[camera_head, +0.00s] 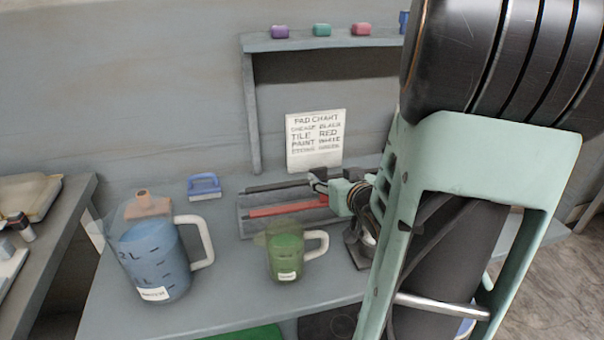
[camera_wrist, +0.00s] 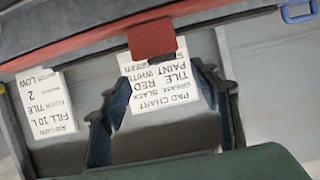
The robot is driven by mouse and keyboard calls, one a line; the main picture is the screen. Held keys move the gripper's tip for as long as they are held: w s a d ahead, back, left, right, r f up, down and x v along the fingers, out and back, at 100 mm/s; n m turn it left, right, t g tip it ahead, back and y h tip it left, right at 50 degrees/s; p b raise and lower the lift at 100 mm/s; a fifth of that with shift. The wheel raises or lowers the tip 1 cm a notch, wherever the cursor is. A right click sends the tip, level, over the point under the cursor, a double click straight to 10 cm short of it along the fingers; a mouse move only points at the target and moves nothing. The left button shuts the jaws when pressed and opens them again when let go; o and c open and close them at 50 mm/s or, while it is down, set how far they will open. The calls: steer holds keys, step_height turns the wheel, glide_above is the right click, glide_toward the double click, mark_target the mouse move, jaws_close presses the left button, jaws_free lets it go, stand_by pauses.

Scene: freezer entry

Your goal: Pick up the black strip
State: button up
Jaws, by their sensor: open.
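The black strip (camera_head: 277,187) lies along the back of a low grey rack (camera_head: 246,226) on the table. A red strip (camera_head: 288,208) lies in front of it. My gripper (camera_head: 322,184) is at the right end of the strips, close to the black strip's end; contact cannot be told. In the wrist view my gripper's fingers (camera_wrist: 160,112) are spread, with nothing visibly held. That view is upside down and shows the red strip (camera_wrist: 60,49) with a red tab.
A large blue-filled jug (camera_head: 152,262) and a smaller green-filled jug (camera_head: 285,254) stand left and in front of the rack. A blue brush (camera_head: 204,186) lies behind left. The pad chart (camera_head: 315,140) is on the wall. A shelf (camera_head: 300,43) holds coloured blocks.

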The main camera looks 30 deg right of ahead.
mark_target(319, 171)
steer(key=p+x, duration=0.2)
steer(key=x, duration=0.2)
steer(key=shift+f, duration=0.15)
steer(key=shift+x, duration=3)
steer(key=shift+a, duration=0.15)
steer(key=shift+c, duration=0.6)
steer(key=c, duration=1.2)
